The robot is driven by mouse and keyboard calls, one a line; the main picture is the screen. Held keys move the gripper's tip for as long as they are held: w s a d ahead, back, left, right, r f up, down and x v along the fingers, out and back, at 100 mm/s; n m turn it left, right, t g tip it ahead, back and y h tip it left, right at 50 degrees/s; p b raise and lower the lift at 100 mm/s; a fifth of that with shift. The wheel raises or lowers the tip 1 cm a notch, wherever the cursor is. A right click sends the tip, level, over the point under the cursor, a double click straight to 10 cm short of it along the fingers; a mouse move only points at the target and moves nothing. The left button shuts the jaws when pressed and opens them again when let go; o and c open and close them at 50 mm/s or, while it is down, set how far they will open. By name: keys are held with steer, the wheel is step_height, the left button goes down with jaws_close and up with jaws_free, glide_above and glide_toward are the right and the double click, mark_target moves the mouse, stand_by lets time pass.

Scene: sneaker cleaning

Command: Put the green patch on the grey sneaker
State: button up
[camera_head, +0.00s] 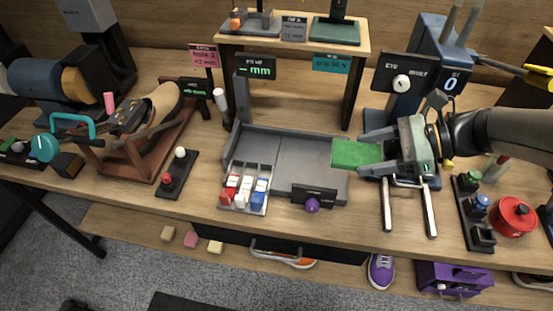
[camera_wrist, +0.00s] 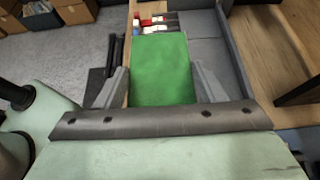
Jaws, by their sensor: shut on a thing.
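The green patch (camera_head: 352,153) is a flat bright green rectangle. My gripper (camera_head: 374,153) is shut on its right end and holds it out to the left, over the right part of the grey tray. In the wrist view, the patch (camera_wrist: 160,68) sits between the two grey fingers of my gripper (camera_wrist: 160,80). A shoe-like form (camera_head: 158,108), tan with a dark front part, rests on a brown wooden stand at the left, well apart from my gripper. I cannot tell whether it is the grey sneaker.
The grey tray (camera_head: 284,133) lies mid-table, with red, white and blue pieces (camera_head: 242,191) at its front left. A red pot (camera_head: 514,216) stands at the right. A purple shoe (camera_head: 381,270) and an orange one (camera_head: 297,262) are below the tabletop. A small shelf (camera_head: 295,40) rises behind.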

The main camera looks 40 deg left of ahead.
steer(key=shift+a, duration=0.1)
steer(key=a+f, duration=0.4)
steer(key=a, duration=0.5)
glide_above(306, 166)
steer(key=d, duration=0.1)
steer(key=f, duration=0.4)
steer(key=shift+d+f, duration=0.2)
steer(key=shift+a+f, duration=0.55)
steer(key=shift+f, duration=0.1)
step_height(306, 166, down, 3)
steer(key=shift+w+a+r+p, duration=0.1)
steer(key=shift+a+r+p, duration=0.05)
steer(key=shift+p, duration=0.55)
